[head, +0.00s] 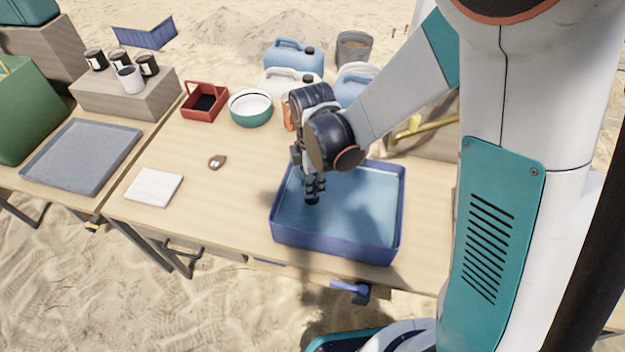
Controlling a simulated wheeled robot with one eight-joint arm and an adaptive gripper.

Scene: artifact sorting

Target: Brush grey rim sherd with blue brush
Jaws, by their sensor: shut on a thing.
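My gripper (313,190) points down over the blue basin (393,238), its fingertips low inside the basin's outline. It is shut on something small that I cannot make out. Fingers and shadow hide most of it. I cannot tell whether it touches the water. A small brown piece with pale spots (217,161) lies on the table, left of the basin and well apart from my gripper. I cannot tell whether it is a sherd. I cannot pick out a grey rim sherd or a blue brush for sure.
A white pad (154,187) and a grey tray (80,155) lie to the left. A red caddy (205,102), a green-and-white bowl (250,107) and jugs (294,55) stand at the back. An orange thing (288,115) stands close behind my gripper. The table left of the basin is mostly clear.

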